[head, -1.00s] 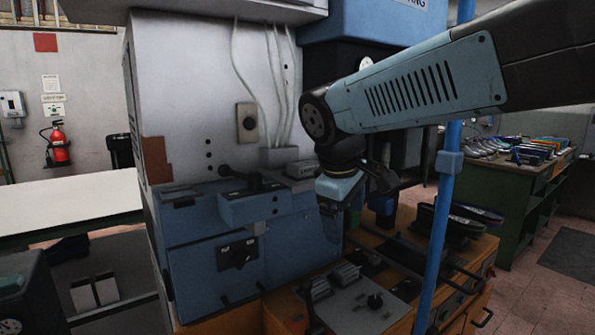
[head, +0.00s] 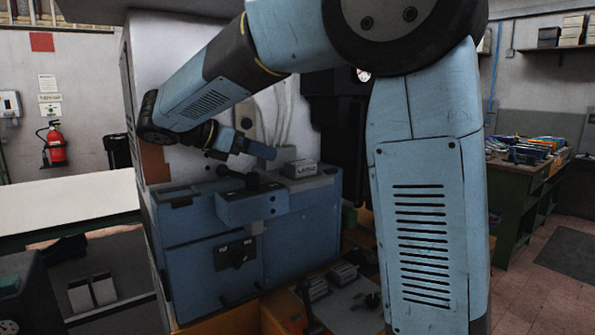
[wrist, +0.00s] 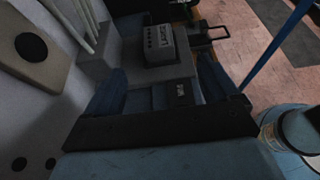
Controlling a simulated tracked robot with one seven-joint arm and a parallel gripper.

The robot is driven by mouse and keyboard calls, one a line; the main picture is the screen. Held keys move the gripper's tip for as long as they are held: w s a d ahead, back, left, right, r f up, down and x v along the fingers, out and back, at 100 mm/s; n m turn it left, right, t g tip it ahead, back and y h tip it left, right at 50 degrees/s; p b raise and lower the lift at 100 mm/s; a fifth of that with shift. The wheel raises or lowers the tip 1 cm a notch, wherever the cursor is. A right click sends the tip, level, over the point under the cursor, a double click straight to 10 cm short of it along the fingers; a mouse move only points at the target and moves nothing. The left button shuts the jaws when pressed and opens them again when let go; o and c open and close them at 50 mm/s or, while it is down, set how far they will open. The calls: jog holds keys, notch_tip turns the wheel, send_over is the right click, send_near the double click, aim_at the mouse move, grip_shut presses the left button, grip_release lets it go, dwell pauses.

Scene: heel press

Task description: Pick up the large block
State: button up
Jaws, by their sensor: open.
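The large block is a small grey block (head: 301,168) with dark lettering on its side. It sits on the blue-grey ledge of the machine, at its right end. It also shows at the top middle of the wrist view (wrist: 163,45), with round marks beside the lettering. My gripper (head: 268,152) is left of the block and a little above it in the head view. In the wrist view my gripper (wrist: 160,80) is open, its two blue fingers apart. The block lies beyond the fingertips, and nothing is between them.
Pale cables (head: 284,115) run down the machine panel behind the block. In the wrist view a blue pole (wrist: 274,48) rises at the right. My own arm hides much of the head view's right half.

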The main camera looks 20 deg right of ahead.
aim_at(297, 162)
jog(key=x, duration=1.3)
jog(key=shift+w+d+f, duration=0.15)
jog(key=shift+w+d, duration=0.1)
jog(key=c, duration=1.3)
